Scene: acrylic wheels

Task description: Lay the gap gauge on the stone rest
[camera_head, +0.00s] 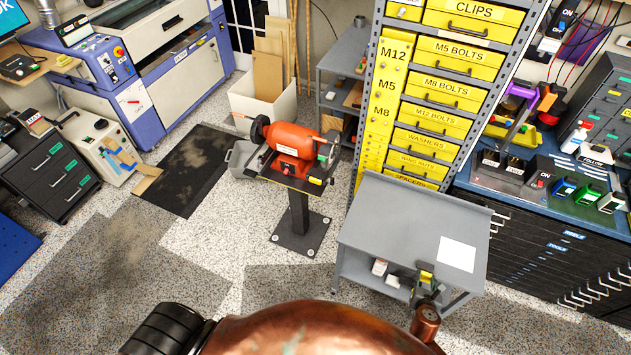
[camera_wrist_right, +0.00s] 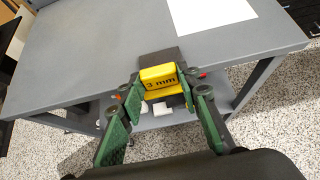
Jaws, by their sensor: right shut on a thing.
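The gap gauge, a yellow block marked "3 mm" (camera_wrist_right: 157,76), sits between the green-padded fingers of my right gripper (camera_wrist_right: 160,92) in the right wrist view. A dark grey part lies behind the block. In the head view the gauge (camera_head: 426,275) is small and yellow, held by my right gripper (camera_head: 425,288) at the front edge of the grey cart. The orange bench grinder (camera_head: 290,142) stands on a pedestal, left of and beyond the gripper. Its front ledge (camera_head: 290,178) is dark with yellow marks; I cannot tell which part is the stone rest. My left gripper is not in view.
The grey cart (camera_head: 385,215) carries a white sheet (camera_head: 457,253), with small items on its lower shelf. A yellow drawer rack (camera_head: 440,110) stands behind it. A dark mat (camera_head: 190,170) lies left of the grinder. Speckled floor is open between grinder and cart.

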